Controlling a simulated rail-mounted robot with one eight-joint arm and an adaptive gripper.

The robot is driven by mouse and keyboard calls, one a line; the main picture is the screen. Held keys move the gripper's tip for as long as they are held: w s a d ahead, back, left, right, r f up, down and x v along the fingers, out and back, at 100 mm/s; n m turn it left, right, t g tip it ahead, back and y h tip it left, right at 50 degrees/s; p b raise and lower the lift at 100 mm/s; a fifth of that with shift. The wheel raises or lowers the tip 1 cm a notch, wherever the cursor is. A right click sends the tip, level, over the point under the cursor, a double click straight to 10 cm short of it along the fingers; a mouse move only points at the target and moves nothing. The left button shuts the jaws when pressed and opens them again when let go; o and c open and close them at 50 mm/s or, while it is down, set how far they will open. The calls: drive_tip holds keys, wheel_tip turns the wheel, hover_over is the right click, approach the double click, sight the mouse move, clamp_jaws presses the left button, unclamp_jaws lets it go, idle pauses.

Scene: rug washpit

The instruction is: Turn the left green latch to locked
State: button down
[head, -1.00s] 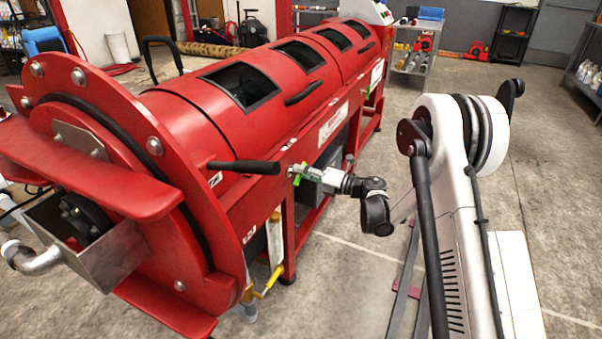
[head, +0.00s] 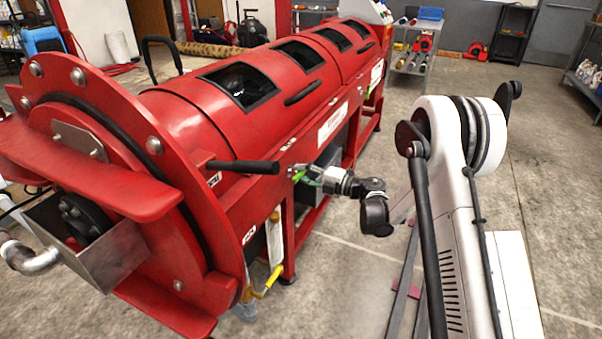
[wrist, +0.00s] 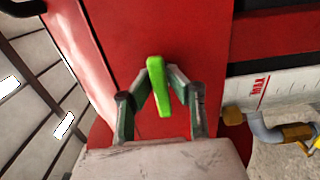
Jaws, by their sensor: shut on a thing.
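The left green latch (wrist: 158,84) is a bright green bar on the red machine's side, standing nearly upright and slightly tilted in the wrist view. In the head view the latch (head: 297,177) shows as a small green piece below the black handle. My gripper (wrist: 159,80) has its two fingers closed in on either side of the latch near its upper part. In the head view my gripper (head: 305,172) reaches the machine's side from the right. The latch's mounting and any lock marking are not readable.
The red drum machine (head: 190,125) fills the left and middle. A black handle (head: 243,167) juts out just left of my gripper. A yellow-handled valve (head: 268,281) hangs below. Open concrete floor (head: 350,270) lies to the right.

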idle(0.4)
drive_tip(key=c, duration=1.7)
unclamp_jaws()
drive_tip(key=v, duration=1.2)
drive_tip(key=shift+r, duration=0.1)
